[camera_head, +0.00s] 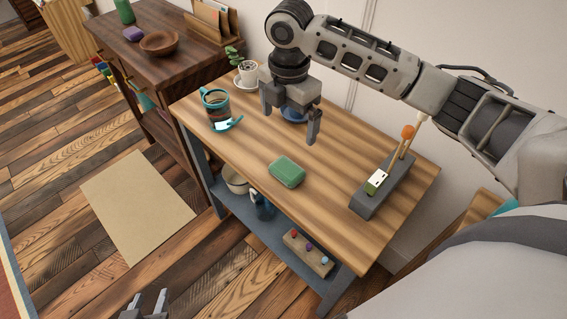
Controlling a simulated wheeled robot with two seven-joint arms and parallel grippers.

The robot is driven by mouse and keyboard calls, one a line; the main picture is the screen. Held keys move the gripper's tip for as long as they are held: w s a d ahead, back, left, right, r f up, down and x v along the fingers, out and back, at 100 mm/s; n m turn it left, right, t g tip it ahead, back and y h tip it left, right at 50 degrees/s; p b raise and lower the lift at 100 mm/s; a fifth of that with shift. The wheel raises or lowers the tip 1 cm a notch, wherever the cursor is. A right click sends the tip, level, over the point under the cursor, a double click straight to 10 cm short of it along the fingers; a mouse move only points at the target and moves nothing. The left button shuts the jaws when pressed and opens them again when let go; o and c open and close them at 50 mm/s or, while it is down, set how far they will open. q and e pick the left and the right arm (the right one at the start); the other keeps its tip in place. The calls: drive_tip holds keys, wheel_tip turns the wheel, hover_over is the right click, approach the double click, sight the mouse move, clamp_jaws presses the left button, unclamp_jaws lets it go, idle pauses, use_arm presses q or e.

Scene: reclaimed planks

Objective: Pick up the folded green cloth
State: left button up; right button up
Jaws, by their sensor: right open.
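The folded green cloth (286,172) lies flat near the front middle of the wooden table, a small rounded green block in shape. My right gripper (291,121) reaches in from the upper right and hangs above the table, behind the cloth and apart from it. Its two fingers are spread, with nothing seen between them. My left gripper (147,305) shows only in part at the bottom left edge, low and away from the table; its jaw gap is not clear.
The tabletop around the cloth is clear.

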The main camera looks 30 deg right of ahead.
hover_over(287, 168)
drive_tip(key=f, duration=1)
drive_tip(key=shift+w+d, duration=0.15)
drive_tip(key=shift+w, duration=0.05)
drive_tip(key=shift+s+f, duration=0.15)
drive_tip(key=shift+f, duration=1.2)
drive_tip(key=shift+s+f, duration=0.1)
drive_tip(key=shift+f, duration=1.25)
drive_tip(key=c, duration=1)
